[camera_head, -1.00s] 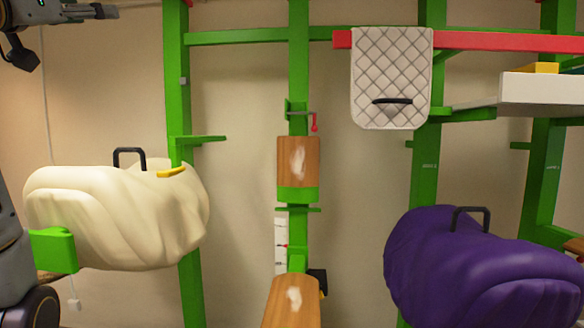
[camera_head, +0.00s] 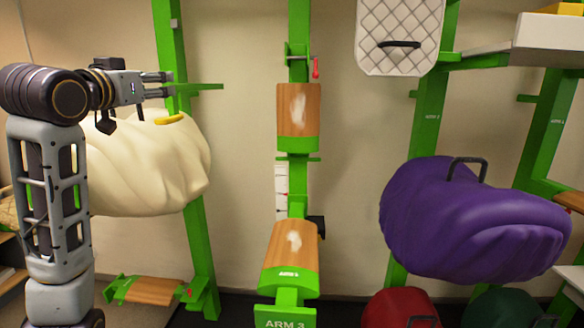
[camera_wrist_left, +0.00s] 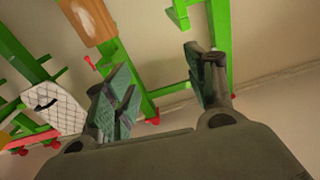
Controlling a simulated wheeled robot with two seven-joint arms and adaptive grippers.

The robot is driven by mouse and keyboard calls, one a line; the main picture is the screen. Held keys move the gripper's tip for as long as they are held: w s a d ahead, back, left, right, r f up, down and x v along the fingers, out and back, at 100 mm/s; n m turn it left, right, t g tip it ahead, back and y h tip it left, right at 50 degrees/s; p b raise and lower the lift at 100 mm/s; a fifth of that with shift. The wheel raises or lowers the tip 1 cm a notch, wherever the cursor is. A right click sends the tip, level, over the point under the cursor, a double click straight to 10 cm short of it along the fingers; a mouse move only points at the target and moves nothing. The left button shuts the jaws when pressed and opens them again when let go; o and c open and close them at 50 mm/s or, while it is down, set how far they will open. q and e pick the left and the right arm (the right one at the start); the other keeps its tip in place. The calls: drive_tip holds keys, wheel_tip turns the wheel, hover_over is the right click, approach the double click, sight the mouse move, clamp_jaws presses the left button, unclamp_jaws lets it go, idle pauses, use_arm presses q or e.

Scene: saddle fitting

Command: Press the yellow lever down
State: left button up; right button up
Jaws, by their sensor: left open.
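The yellow lever (camera_head: 168,119) shows as a short, slightly curved yellow bar at the upper right edge of the cream draped bulk (camera_head: 165,165), beside the left green post. My left gripper (camera_head: 170,84) is above the lever in the head view, pointing right, with a visible gap below it. Its fingers are apart and empty; they also show spread in the left wrist view (camera_wrist_left: 162,80). I cannot make out the yellow lever in the wrist view. My left arm covers the left part of the cream bulk. My right gripper is not in view.
A green bracket (camera_head: 200,87) sticks out from the left green post (camera_head: 168,50) near my left fingertips. A wooden-topped arm (camera_head: 150,291) is below. A purple bulk (camera_head: 470,225) with a dark handle is at right. A quilted pad (camera_head: 398,30) hangs at upper right.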

use_arm(q)
drive_tip(key=s+d+f+g, duration=0.15)
drive_tip(key=f+g, duration=0.25)
drive_tip(key=f, duration=1.6)
drive_tip(key=w+d+f+g, duration=0.1)
drive_tip(key=d+f+g, duration=0.2)
drive_tip(key=f, duration=1.7)
drive_tip(key=s+d+f+g, duration=0.1)
drive_tip(key=s+f+g, duration=0.1)
drive_tip(key=s+f, duration=0.5)
drive_tip(key=s+d+f+g, duration=0.15)
drive_tip(key=s+f, duration=0.25)
drive_tip(key=f, duration=0.6)
drive_tip(key=s+f+g+y, duration=0.1)
drive_tip(key=s+f+g, duration=0.1)
drive_tip(key=s+f, duration=0.55)
drive_tip(key=s+f+g, duration=0.3)
drive_tip(key=s+f, duration=0.2)
drive_tip(key=s, duration=0.5)
drive_tip(key=s+f, duration=0.3)
drive_tip(key=f, duration=3)
drive_tip(key=s+a+f+m+g, duration=0.1)
drive_tip(key=s+a+f+g, duration=0.1)
drive_tip(key=s+f, duration=1.7)
drive_tip(key=s+a, duration=0.1)
drive_tip(key=s, duration=0.2)
drive_tip(key=shift+f, duration=0.2)
drive_tip(key=shift+s+a, duration=0.1)
